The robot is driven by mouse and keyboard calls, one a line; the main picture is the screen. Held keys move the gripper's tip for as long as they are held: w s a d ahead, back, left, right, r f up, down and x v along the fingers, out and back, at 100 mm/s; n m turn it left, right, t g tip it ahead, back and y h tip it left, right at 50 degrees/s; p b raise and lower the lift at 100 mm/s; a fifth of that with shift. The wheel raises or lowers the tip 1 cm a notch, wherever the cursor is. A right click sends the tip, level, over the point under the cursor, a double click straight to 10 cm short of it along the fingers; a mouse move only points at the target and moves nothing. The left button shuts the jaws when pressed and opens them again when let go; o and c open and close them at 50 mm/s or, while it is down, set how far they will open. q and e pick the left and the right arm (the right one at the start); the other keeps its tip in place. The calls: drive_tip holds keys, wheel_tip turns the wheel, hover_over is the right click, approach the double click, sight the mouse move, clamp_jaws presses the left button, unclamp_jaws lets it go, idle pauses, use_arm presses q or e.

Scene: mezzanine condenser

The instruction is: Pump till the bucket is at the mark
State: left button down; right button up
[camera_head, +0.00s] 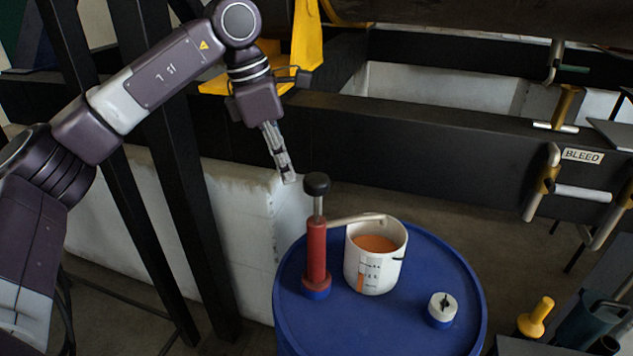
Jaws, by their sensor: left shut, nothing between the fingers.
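A red hand pump (317,252) with a black knob (317,184) on a grey rod stands on a blue drum (390,332). Its pale spout (354,219) reaches right, over the rim of a white bucket (386,276). The bucket stands upright on the drum top and holds orange liquid (375,244). Dark scale marks and an orange strip show on its front; the markings are too small to read. My right gripper does not show.
A white-topped blue cap (441,308) sits on the drum, right of the bucket. A yellow-handled item (536,318) stands at the lower right. A black beam with a BLEED label (583,155) and valve handles runs behind. A white block (240,235) stands left of the drum.

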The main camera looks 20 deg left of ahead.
use_arm(q)
drive_tip(key=v, duration=0.7)
drive_tip(key=shift+r, duration=0.15)
drive_tip(key=shift+s, duration=0.1)
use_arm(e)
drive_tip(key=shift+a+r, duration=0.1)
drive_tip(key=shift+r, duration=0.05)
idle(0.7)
